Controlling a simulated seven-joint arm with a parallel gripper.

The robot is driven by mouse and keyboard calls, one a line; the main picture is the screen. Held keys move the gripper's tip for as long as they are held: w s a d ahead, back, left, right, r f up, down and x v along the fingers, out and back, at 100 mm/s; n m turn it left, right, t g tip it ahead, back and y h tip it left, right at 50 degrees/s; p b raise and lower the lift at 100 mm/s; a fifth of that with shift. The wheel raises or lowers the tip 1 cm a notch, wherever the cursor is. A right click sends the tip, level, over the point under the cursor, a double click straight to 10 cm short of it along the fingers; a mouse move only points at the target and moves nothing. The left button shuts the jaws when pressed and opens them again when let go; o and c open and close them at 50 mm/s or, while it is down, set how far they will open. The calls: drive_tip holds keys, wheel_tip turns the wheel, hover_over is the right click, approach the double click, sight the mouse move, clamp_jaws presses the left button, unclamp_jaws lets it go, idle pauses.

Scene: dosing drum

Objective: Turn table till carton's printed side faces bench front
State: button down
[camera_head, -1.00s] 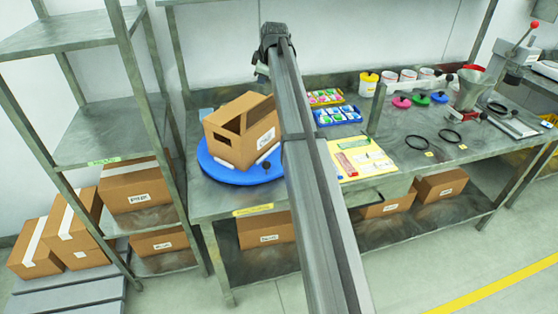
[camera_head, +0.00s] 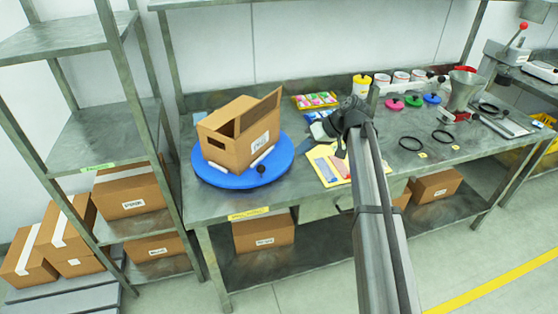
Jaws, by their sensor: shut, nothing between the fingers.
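The open-topped brown carton (camera_head: 228,150) stands on the blue turntable (camera_head: 208,179) at the left of the bench. Its side with a white printed label (camera_head: 260,141) faces front-right, at an angle to the bench front. A side with a hand hole faces front-left, and a flap stands up at the back right. A black knob (camera_head: 262,170) sits at the turntable's front right rim. My gripper (camera_head: 338,148) is shut and empty over the bench, right of the turntable and apart from it. My wrist partly hides the fingers.
A yellow sheet with cards (camera_head: 325,168) lies under my gripper, and a tray of coloured packets (camera_head: 315,100) is behind. Tubs, coloured lids, black rings and a funnel (camera_head: 467,90) fill the right. A shelf post stands left of the turntable.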

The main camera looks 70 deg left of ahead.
sight(264, 169)
drive_tip(key=x, duration=1)
drive_tip(key=shift+s+d+r, duration=0.1)
drive_tip(key=shift+s, duration=0.45)
drive_tip(key=shift+s+d+r, duration=0.1)
drive_tip(key=shift+s+r, duration=0.05)
drive_tip(key=shift+s, duration=0.4)
drive_tip(key=shift+s+r, duration=0.15)
drive_tip(key=shift+s, duration=0.65)
drive_tip(key=shift+s+d, duration=0.1)
drive_tip(key=shift+s, duration=0.05)
drive_tip(key=shift+s+d+m+t+y, duration=0.15)
drive_tip(key=shift+s+d+m+y, duration=0.2)
drive_tip(key=shift+s, duration=0.3)
drive_tip(key=shift+s+d+m+t+y, duration=0.15)
drive_tip(key=shift+s+m, duration=0.3)
drive_tip(key=shift+s, duration=0.25)
drive_tip(key=shift+s+d+m+t+y, duration=0.15)
drive_tip(key=shift+s+m+t+y, duration=0.2)
drive_tip(key=shift+s+m, duration=0.6)
drive_tip(key=shift+s+d+m+t+y, duration=0.1)
drive_tip(key=shift+s+m+t+y, duration=0.3)
drive_tip(key=shift+s, duration=1)
drive_tip(key=shift+s+a, duration=0.25)
drive_tip(key=shift+s, duration=0.95)
drive_tip(key=shift+s+a, duration=0.25)
drive_tip(key=shift+s, duration=1)
drive_tip(key=shift+s, duration=0.1)
